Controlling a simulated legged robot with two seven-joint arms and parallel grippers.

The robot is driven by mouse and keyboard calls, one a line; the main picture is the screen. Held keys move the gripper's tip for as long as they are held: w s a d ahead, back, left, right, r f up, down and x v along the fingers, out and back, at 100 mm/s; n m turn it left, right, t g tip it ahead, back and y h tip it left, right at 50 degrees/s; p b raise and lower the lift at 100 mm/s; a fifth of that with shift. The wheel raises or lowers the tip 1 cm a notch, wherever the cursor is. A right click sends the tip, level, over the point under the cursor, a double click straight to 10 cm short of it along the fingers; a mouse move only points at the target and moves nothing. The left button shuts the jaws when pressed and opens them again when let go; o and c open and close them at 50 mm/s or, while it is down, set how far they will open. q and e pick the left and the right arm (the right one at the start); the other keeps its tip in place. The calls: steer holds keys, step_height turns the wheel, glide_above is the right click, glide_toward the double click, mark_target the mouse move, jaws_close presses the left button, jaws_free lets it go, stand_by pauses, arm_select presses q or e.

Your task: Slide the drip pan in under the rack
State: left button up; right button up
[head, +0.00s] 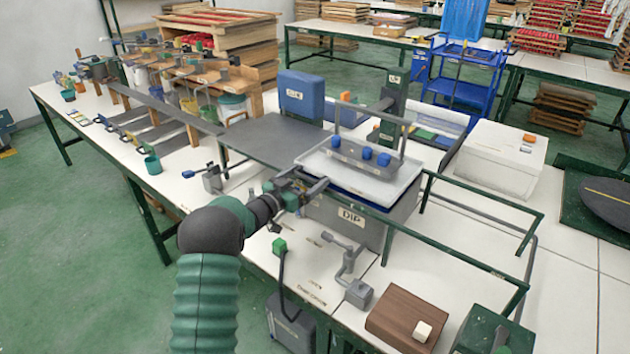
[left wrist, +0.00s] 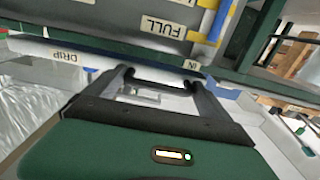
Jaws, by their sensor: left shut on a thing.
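The drip pan looks like the shallow white tray (head: 393,184) with a dark blue edge over the grey tank marked DIP (head: 376,228). The exact grip is hard to make out. The rack appears to be the green rail frame (head: 478,262) to the right of the tank. My right gripper is not in view.
A grey hanger with blue knobs (head: 366,154) stands over the pan. A grey plate (head: 270,138) lies to the left. A grey crank clamp (head: 349,262) and a brown block (head: 405,318) stand in front. A white box (head: 500,165) stands behind the rails.

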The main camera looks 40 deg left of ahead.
arm_select(q)
steer(key=shift+s+a+f, duration=0.15)
steer(key=shift+a+f, duration=0.05)
steer(key=shift+f, duration=0.2)
steer(key=shift+d+r, duration=0.1)
steer(key=shift+d, duration=0.05)
steer(key=o, duration=1.6)
steer(key=shift+o, duration=0.8)
steer(key=shift+a+r, duration=0.1)
steer(key=shift+a, duration=0.15)
steer(key=s, duration=1.6)
steer(key=shift+s+a+p, duration=0.2)
steer(key=shift+s+p, duration=0.05)
steer(key=shift+p, duration=0.05)
